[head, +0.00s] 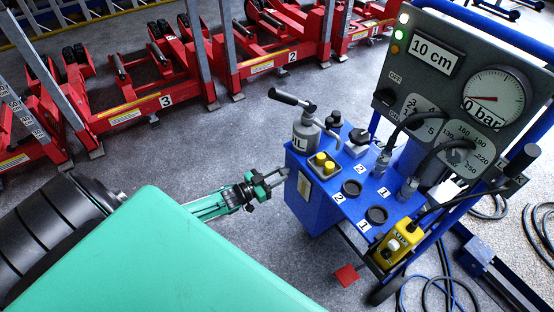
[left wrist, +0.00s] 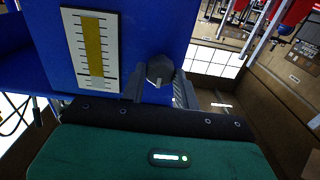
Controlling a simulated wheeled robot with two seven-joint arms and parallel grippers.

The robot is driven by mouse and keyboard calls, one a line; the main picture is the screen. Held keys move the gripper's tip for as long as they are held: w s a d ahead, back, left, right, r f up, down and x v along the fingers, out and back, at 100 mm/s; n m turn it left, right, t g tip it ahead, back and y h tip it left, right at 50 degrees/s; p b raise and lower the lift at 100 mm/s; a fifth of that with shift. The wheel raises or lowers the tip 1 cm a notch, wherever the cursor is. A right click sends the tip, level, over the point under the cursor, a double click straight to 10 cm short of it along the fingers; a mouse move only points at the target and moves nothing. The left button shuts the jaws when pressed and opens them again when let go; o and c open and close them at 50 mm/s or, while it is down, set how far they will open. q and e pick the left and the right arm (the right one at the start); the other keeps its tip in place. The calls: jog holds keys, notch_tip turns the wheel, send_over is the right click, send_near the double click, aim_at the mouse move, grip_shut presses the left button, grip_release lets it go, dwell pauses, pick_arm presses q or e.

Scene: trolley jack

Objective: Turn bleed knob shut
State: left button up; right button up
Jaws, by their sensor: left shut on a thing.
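The bleed knob (left wrist: 160,70) is a dark grey round knob on the blue side wall of the jack's pump unit (head: 312,203). In the left wrist view it sits between the two fingers of my left gripper (left wrist: 160,90), which is shut on it. In the head view my left gripper (head: 274,182) reaches the left side of the blue unit, and I cannot make out the knob there. The gauge (head: 493,98) on the grey panel has its needle near the 0 bar label. My right gripper is not in view.
A yellow level scale (left wrist: 93,48) is beside the knob on the blue wall. On the unit's top are a grey bottle (head: 305,132) with a lever, yellow buttons and hoses. A red pedal (head: 346,275) sticks out low. Red jacks (head: 165,85) stand behind on open grey floor.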

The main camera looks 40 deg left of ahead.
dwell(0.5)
pick_arm(q)
jog(key=o, duration=1)
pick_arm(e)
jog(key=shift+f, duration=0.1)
pick_arm(q)
jog(key=shift+s, duration=0.1)
jog(key=shift+p+v, duration=0.55)
jog(key=shift+v, duration=6.3)
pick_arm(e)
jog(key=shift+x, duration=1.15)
pick_arm(q)
jog(key=shift+f, duration=0.1)
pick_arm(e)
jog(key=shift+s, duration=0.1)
